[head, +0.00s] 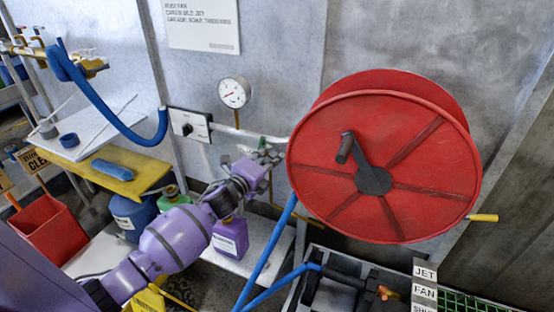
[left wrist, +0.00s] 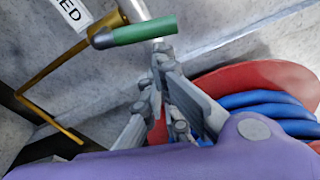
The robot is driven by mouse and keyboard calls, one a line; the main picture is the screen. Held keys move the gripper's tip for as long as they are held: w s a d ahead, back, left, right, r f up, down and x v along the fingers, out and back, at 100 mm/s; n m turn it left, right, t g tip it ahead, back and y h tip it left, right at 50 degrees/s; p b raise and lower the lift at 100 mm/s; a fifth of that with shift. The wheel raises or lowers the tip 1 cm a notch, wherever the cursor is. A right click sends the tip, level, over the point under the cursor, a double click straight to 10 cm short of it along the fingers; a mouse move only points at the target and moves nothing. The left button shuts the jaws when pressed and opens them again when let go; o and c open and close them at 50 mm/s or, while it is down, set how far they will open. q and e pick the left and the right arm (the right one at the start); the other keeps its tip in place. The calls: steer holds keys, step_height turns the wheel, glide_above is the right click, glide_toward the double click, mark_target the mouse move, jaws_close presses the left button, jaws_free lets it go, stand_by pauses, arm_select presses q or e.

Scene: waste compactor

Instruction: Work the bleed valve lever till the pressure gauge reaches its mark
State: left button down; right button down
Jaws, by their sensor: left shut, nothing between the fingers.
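The round white pressure gauge (head: 234,92) stands on a brass stem above a pale wall pipe. It shows some red on its face, but the reading is too small to tell. The bleed valve lever has a green grip (left wrist: 140,32), seen close in the left wrist view beside a brass pipe. In the head view the lever is mostly hidden around my left gripper (head: 268,157). The left gripper is shut and empty. In the left wrist view its fingertips (left wrist: 162,50) are just below the right end of the green grip; I cannot tell whether they touch. My right gripper is not in view.
A large red hose reel (head: 390,150) with a crank stands close right of my left gripper. A switch panel (head: 190,125) is on the wall to the left. A purple jug (head: 230,238) stands on the low shelf below. A blue hose (head: 268,255) hangs in front.

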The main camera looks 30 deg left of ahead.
arm_select(q)
steer(key=shift+a, duration=0.1)
steer(key=shift+a, duration=0.1)
steer(key=shift+s+a+r+n, duration=0.1)
steer(key=shift+a+r+n, duration=0.2)
steer(key=shift+a+n, duration=0.25)
steer(key=shift+d, duration=0.15)
